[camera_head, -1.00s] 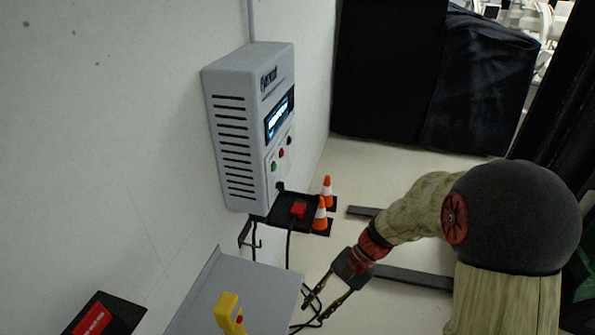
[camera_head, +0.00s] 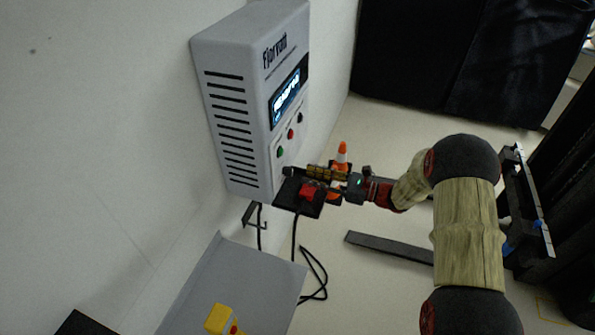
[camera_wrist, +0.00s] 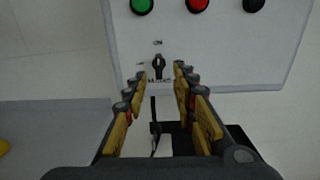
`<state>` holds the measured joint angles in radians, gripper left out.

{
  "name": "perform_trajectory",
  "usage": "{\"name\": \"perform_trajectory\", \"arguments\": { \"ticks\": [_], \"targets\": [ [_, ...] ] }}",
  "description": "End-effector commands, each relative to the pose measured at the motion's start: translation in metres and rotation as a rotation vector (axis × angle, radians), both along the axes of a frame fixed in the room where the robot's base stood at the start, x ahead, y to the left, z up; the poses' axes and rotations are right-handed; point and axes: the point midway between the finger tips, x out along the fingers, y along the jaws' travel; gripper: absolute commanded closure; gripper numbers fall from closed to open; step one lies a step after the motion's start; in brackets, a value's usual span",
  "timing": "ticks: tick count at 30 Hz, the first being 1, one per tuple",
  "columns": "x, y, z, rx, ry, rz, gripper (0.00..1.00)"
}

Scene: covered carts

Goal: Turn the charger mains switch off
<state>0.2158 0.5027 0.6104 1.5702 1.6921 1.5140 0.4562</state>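The charger (camera_head: 240,115) is a grey wall box with side vents, a lit display and a row of green, red and black buttons. Its small black rotary switch (camera_wrist: 158,66) sits below the buttons in the wrist view, with its handle close to upright and small labels around it. My gripper (camera_wrist: 160,75) is open and empty, its two yellow-padded fingers either side of the switch in the picture; I cannot tell whether they touch it. In the head view my gripper (camera_head: 287,172) is at the charger's lower front, and hides the switch there.
A black shelf with a red connector (camera_head: 309,191) is just below my gripper. An orange-and-white cone (camera_head: 342,153) stands behind it. A grey tray (camera_head: 255,272) with a yellow object (camera_head: 219,318) is at the lower front. Black cables hang beneath the shelf.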

Motion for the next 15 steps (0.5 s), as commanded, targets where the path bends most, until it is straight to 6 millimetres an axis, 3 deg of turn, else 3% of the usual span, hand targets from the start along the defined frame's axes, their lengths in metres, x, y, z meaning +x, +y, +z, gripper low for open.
{"name": "perform_trajectory", "arguments": {
  "ticks": [7,15],
  "targets": [
    [0.012,0.037,0.0,-0.001,-0.001,0.004,0.73],
    [0.019,0.054,0.0,-0.002,0.0,0.002,0.73]
  ]
}}
